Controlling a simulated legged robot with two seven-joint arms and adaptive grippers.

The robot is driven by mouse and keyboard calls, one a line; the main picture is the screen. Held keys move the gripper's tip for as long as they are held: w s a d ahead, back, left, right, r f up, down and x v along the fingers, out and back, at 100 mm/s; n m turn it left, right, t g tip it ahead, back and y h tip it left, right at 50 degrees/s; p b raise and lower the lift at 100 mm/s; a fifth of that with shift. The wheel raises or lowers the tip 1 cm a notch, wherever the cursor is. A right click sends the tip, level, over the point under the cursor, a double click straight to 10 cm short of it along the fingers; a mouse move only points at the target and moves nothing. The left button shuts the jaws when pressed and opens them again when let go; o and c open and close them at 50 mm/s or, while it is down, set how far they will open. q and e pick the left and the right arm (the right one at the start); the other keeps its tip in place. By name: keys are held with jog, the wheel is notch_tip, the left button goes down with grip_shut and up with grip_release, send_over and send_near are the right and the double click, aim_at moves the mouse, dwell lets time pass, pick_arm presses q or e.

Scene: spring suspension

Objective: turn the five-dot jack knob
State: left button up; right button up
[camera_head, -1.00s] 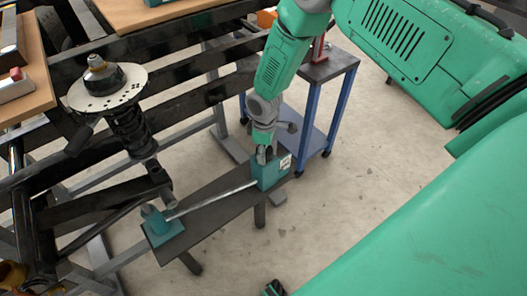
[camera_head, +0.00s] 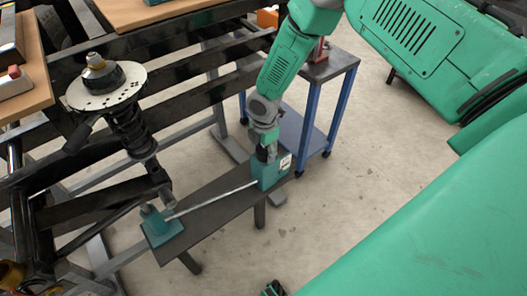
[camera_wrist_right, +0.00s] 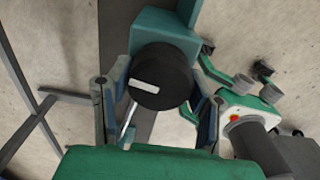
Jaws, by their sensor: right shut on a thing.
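A teal jack box (camera_head: 270,175) stands at the right end of a dark narrow bench. A white label with dark marks (camera_head: 285,162) shows on its side, too small to read. The jack's black round knob (camera_wrist_right: 159,78) has a white bar mark on its face. My right gripper (camera_head: 266,153) is at the top of the box. In the right wrist view, its two fingers (camera_wrist_right: 158,100) are on either side of the knob, shut on it. The white bar lies nearly level, slightly tilted. My left gripper is not recognisable in view.
A thin metal rod (camera_head: 212,199) runs from the box to a teal block (camera_head: 160,226) at the bench's left end. A black spring strut (camera_head: 131,130) with a pale disc (camera_head: 107,88) stands to the left. A blue-legged cart (camera_head: 343,105) stands behind.

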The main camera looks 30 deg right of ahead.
aim_at(264, 148)
jog(key=shift+w+d+r+n, duration=0.15)
jog(key=shift+w+n, duration=0.1)
jog(key=shift+n, duration=0.75)
jog(key=o, duration=1.2)
jog(key=shift+c, duration=0.2)
jog(key=shift+s, duration=0.1)
notch_tip(264, 148, up, 12)
jog(key=shift+f, duration=0.2)
